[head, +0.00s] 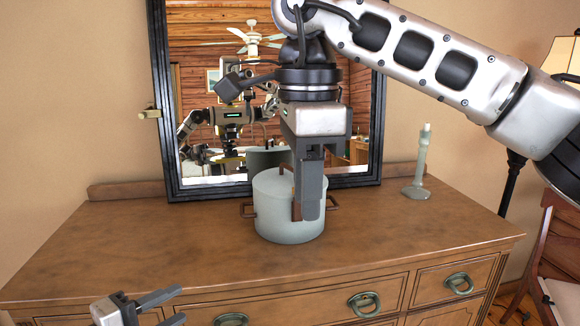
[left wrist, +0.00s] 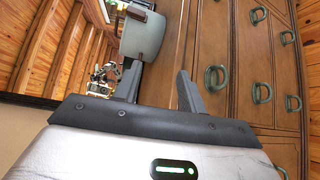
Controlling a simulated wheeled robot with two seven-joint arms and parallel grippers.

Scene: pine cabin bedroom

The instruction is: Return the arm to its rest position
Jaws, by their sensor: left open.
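My left gripper (head: 178,305) is at the bottom left of the head view, in front of the dresser, with its fingers spread and nothing between them. The left wrist view also shows its two fingers apart and empty. My right gripper (head: 311,212) points down in front of the grey-green pot (head: 275,222); its arm reaches in from the upper right. Its fingers overlap from this side, so I cannot tell whether they are open, or whether they touch the pot. The pot has brown handles and stands upright on the dresser; it also shows in the left wrist view (left wrist: 142,38).
The wooden dresser (head: 120,240) has drawers with ring pulls. A black-framed mirror (head: 160,100) stands behind the pot, and a pale candlestick (head: 419,170) stands to its right. A chair (head: 560,250) and a lamp (head: 565,55) are at the right. The dresser top left of the pot is clear.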

